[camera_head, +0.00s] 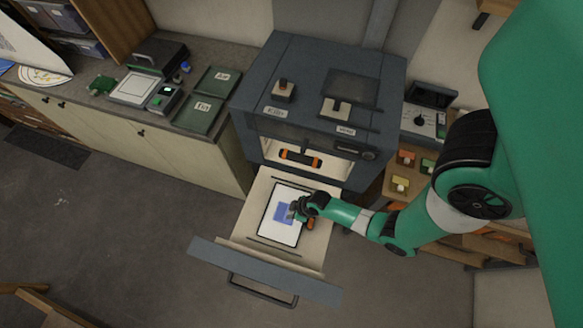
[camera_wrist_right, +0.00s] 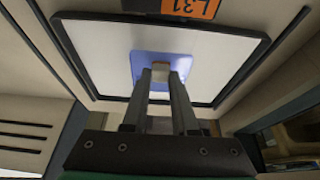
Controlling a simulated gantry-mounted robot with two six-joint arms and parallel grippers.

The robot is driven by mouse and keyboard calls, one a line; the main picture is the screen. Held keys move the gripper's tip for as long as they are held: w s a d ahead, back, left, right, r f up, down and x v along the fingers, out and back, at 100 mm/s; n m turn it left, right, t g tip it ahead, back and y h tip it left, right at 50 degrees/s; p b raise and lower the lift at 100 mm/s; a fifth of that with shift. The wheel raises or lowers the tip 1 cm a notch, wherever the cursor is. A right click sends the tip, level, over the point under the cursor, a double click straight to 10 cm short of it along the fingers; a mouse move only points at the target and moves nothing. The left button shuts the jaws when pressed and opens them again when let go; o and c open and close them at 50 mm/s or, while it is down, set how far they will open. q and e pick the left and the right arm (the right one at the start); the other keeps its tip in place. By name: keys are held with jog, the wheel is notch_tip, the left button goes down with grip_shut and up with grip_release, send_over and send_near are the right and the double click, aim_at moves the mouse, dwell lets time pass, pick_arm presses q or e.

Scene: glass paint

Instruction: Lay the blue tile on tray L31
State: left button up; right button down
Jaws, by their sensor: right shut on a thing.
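The blue tile (camera_head: 282,212) is over the white face of a black-rimmed tray (camera_head: 285,236) in the open drawer. In the right wrist view, the tile (camera_wrist_right: 142,63) lies flat against or just above the tray's white surface (camera_wrist_right: 95,55); I cannot tell if they touch. An orange label reading L31 (camera_wrist_right: 185,7) is at the tray's edge. My right gripper (camera_head: 295,211) is shut on a small pale knob (camera_wrist_right: 161,70) on the tile, also between its fingers (camera_wrist_right: 161,78) in the wrist view. My left gripper is not in view.
The pulled-out drawer (camera_head: 254,217) belongs to a dark grey cabinet (camera_head: 310,85), with its handled front (camera_head: 263,275) toward the viewer. An orange-and-black cylinder (camera_head: 300,158) is in the cabinet opening. Green panels (camera_head: 198,113) lie on the left counter. Small coloured blocks (camera_head: 400,182) sit on a right shelf.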

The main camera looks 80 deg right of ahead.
dwell(0.3)
jog(key=c, duration=0.6)
grip_release()
notch_tip(320, 180, up, 7)
jog(key=p, duration=0.7)
